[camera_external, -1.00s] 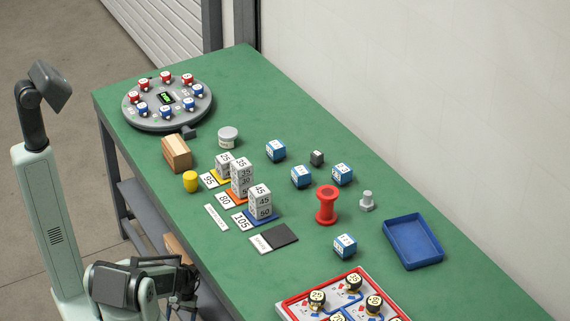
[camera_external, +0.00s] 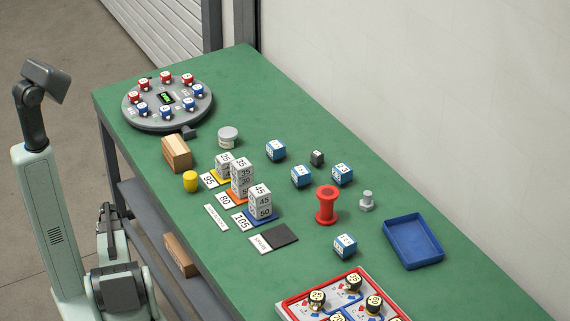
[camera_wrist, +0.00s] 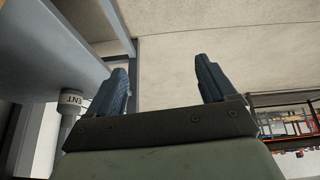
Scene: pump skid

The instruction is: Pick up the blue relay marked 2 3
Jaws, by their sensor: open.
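Several blue-and-white relay cubes stand on the green table in the external view. One relay (camera_external: 275,150) is toward the back, two more, a left relay (camera_external: 301,176) and a right relay (camera_external: 342,174), are near the middle, and a front relay (camera_external: 344,246) stands apart. Their markings are too small to read surely, so I cannot tell which is marked 2 3. My gripper (camera_wrist: 163,78) is open and empty in the wrist view. No relay shows there. In the external view my arm is beside the table's left edge, away from the relays.
A red spool (camera_external: 326,205), a grey bolt-like part (camera_external: 367,201) and a small dark cube (camera_external: 317,158) stand near the relays. A blue tray (camera_external: 388,226) is at right, a red-rimmed board (camera_external: 284,304) in front. Numbered white blocks (camera_external: 260,201) stand left of the relays.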

